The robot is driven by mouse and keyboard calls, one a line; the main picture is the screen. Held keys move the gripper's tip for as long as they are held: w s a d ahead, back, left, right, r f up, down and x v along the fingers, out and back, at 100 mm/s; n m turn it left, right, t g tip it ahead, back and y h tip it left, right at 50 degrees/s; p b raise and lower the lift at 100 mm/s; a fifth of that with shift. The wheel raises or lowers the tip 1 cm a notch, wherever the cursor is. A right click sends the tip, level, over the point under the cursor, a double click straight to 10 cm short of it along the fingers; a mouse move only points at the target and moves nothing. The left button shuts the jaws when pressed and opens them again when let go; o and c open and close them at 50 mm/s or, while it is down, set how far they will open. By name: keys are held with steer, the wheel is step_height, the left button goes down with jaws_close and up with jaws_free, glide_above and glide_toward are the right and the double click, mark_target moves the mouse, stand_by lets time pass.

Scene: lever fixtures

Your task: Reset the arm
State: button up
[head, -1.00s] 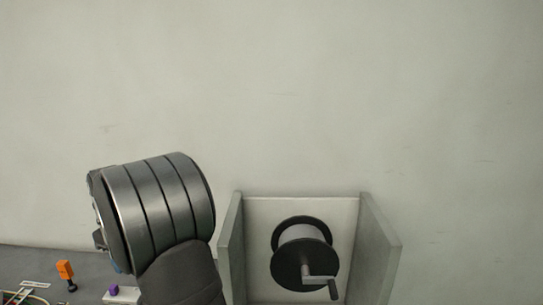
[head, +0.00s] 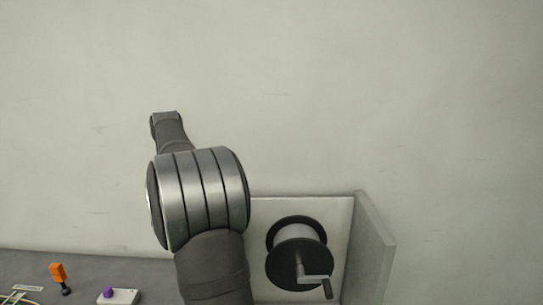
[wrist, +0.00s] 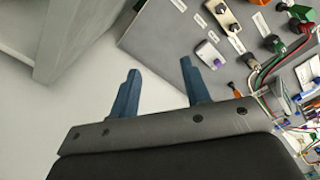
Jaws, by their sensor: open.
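My gripper (wrist: 160,88) shows in the wrist view with its two blue fingers spread apart and nothing between them. It is open and hangs over bare pale surface, with the panel of fixtures to its right. In the head view my arm hides the gripper, and only my grey arm links show. An orange-handled lever (head: 59,278) stands at the lower left of the head view. A white box with a purple knob (head: 118,296) is to its right. The white box also shows in the wrist view (wrist: 211,56).
A black reel with a crank handle (head: 298,255) sits between upright panels (head: 371,250) right of my arm. The grey fixture panel (wrist: 165,40) carries wires, connectors and several small switches. The wall (head: 400,100) behind is bare.

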steer(key=w+d+r+m, duration=0.1)
steer(key=d+r+m, duration=0.1)
steer(key=d, duration=0.8)
steer(key=w+d+r+m, duration=0.2)
steer(key=d+r+m, duration=0.1)
steer(key=d, duration=0.8)
steer(key=shift+d+m, duration=0.25)
steer(key=shift+m, duration=0.15)
steer(key=o, duration=1.3)
steer(key=shift+f, duration=0.1)
steer(key=shift+c, duration=0.2)
steer(key=s+a+f+n, duration=0.4)
steer(key=s+a+f, duration=0.2)
steer(key=a, duration=0.8)
steer(key=s+a+f+n, duration=0.4)
steer(key=s+a+f, duration=0.1)
steer(key=a, duration=0.9)
steer(key=s+a+f+n, duration=0.5)
steer(key=s+a+f, duration=0.1)
steer(key=a, duration=0.8)
step_height(320, 180, down, 10)
steer(key=shift+w+d, duration=0.25)
steer(key=shift+d, duration=0.05)
steer(key=shift+r, duration=0.15)
